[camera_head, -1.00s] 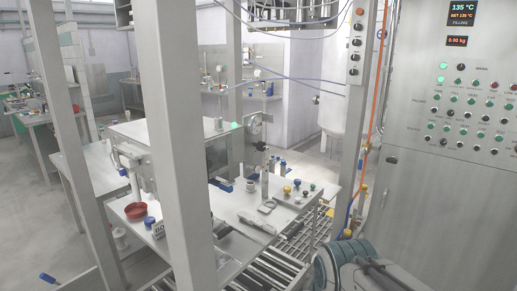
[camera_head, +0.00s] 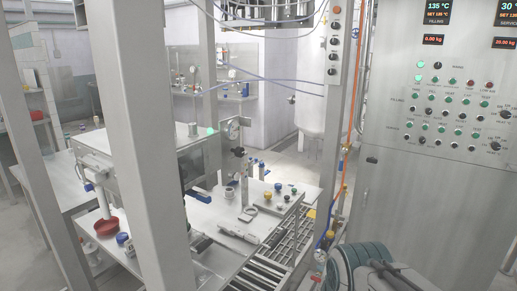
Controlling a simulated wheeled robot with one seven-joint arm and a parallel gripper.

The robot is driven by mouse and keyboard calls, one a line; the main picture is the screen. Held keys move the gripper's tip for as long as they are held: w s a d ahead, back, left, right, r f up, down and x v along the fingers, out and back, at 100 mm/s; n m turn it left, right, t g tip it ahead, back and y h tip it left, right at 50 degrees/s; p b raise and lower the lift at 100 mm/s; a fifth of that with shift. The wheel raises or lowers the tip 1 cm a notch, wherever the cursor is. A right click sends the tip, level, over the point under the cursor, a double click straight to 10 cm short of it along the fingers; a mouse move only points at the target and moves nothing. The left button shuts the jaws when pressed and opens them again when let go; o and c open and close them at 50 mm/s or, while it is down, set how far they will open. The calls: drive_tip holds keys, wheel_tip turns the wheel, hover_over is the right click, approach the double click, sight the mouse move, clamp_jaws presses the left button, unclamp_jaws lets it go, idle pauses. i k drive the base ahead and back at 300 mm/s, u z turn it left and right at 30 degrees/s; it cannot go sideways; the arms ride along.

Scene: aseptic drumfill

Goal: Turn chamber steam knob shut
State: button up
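A steel chamber box (camera_head: 145,160) stands at the left centre, partly hidden by a grey post. On its right end are a round gauge (camera_head: 233,130) and, below it, a small black knob (camera_head: 238,152). I cannot read a label, so I cannot tell for sure that this is the chamber steam knob, nor whether it is open or shut. My gripper is not in view.
Grey posts (camera_head: 148,120) stand in front of the chamber. A steel table (camera_head: 225,222) holds small bottles and coloured knobs (camera_head: 278,187). A roller conveyor (camera_head: 290,242) lies beside it.

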sight(239, 152)
drive_tip(key=z, duration=0.45)
drive_tip(key=i, duration=1.05)
drive_tip(key=u, duration=0.7)
